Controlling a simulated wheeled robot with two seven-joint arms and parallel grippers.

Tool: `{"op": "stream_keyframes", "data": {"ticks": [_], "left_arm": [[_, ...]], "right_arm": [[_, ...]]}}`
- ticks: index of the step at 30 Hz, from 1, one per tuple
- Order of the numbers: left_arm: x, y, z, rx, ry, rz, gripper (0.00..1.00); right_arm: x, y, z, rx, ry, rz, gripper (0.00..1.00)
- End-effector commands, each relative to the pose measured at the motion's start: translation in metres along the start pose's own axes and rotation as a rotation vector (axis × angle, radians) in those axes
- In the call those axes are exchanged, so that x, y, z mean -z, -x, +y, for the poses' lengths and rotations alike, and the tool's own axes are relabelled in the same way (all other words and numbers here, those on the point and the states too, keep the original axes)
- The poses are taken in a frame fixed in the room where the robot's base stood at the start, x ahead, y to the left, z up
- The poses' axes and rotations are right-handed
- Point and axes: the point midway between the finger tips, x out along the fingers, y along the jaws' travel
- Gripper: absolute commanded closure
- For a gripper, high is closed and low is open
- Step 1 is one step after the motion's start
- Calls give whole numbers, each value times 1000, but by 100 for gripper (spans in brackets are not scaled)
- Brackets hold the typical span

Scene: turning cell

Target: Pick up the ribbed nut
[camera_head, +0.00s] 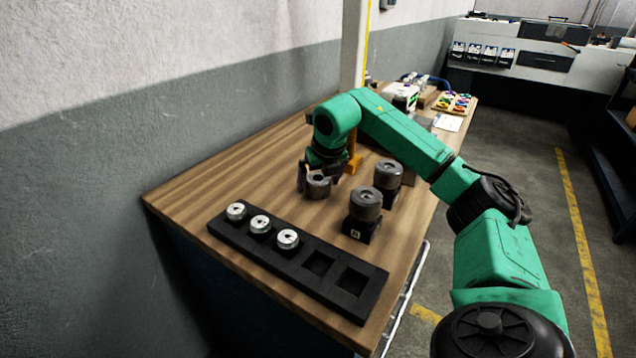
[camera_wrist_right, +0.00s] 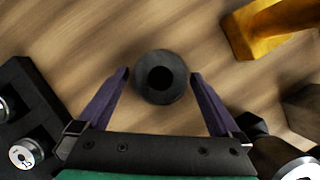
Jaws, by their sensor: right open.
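A dark grey round piece with a hole in its middle, which I take for the ribbed nut (camera_head: 318,187), stands on the wooden table; its ribs are too small to make out. My right gripper (camera_head: 319,177) is over it, pointing down. In the right wrist view the nut (camera_wrist_right: 160,92) lies between the two open fingers (camera_wrist_right: 160,73), with a gap on each side. No part of my left gripper shows.
A black tray (camera_head: 225,232) at the table's front edge holds three silver round pieces and has two empty pockets. Two dark cylinders on black blocks (camera_head: 365,205) (camera_head: 387,174) stand right of the nut. An orange-yellow part (camera_head: 354,164) is close behind the gripper. Bare wood lies to the left.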

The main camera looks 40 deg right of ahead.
Motion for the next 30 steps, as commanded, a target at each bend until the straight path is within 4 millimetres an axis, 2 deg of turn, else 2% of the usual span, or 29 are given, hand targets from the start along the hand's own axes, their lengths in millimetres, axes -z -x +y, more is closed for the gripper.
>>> {"op": "stream_keyframes", "data": {"ticks": [6, 7, 11, 12, 13, 14, 23, 26, 30], "left_arm": [[0, 0, 0, 0, 0, 1, 15], [0, 0, 0, 0, 0, 1, 15], [0, 0, 0, 0, 0, 1, 15], [0, 0, 0, 0, 0, 1, 15], [0, 0, 0, 0, 0, 1, 15], [0, 0, 0, 0, 0, 1, 15], [0, 1, 0, 0, 0, 1, 15], [0, 2, 0, 1, 0, 0, 15], [0, 5, -1, 1, 0, 0, 15]], "right_arm": [[0, -5, 0, 0, 0, 0, 0], [0, -5, 0, -1, 0, 0, 4], [0, -4, 0, -1, 0, 0, 54], [0, -4, 0, -1, 0, 0, 69], [0, -4, 0, -1, 0, 0, 80], [0, -4, 0, -2, 0, -1, 88], [-3, 0, 0, -3, -1, -3, 88], [-7, 10, 1, -4, 0, -4, 88], [-20, 40, 1, -6, -2, -7, 88]]}}
